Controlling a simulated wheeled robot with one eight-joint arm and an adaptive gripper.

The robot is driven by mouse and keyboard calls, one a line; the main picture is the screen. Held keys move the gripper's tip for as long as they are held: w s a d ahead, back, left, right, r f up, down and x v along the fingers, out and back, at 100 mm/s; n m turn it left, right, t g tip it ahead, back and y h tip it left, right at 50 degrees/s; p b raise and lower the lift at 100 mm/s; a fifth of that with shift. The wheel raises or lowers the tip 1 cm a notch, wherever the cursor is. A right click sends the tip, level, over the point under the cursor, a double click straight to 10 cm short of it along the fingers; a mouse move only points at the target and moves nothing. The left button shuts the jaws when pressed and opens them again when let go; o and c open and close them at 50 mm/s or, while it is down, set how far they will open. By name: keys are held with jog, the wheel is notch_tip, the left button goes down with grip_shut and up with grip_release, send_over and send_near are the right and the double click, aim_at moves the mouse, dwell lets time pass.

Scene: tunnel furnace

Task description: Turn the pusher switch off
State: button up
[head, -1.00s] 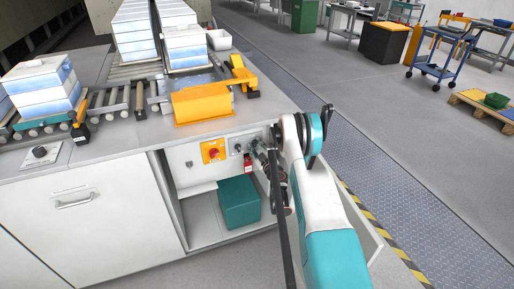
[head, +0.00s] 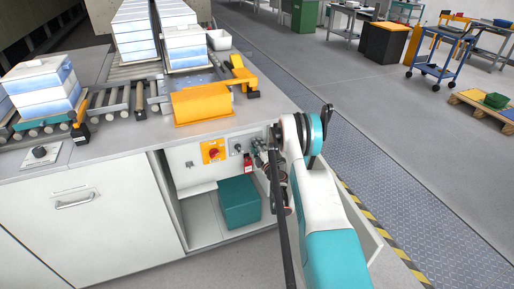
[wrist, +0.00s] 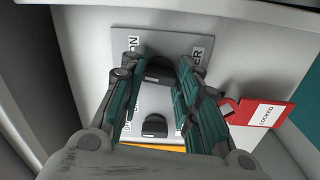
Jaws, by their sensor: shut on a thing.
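A grey switch plate (wrist: 120,98) with two black rotary knobs fills the middle of the wrist view. My gripper (wrist: 158,72) is shut on the upper black knob (wrist: 157,75), one finger on each side. The fingers hide part of this knob and part of the lettering; "ON" shows at its left and "ER" at its right. The lower black knob (wrist: 154,126) is free, between the finger linkages. In the head view my gripper (head: 258,150) is at the panel inside the open cabinet, and its fingertips are too small to read.
A red "LOCKED" tag (wrist: 262,112) hangs close to the right finger. A yellow plate with a red knob (head: 213,152) is left of the switches. A teal box (head: 239,203) stands below. The cabinet's top (head: 120,149) overhangs the panel.

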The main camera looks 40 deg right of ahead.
jog(key=shift+a+n, duration=0.1)
jog(key=shift+n, duration=0.7)
jog(key=o, duration=1.1)
jog(key=shift+c, duration=0.2)
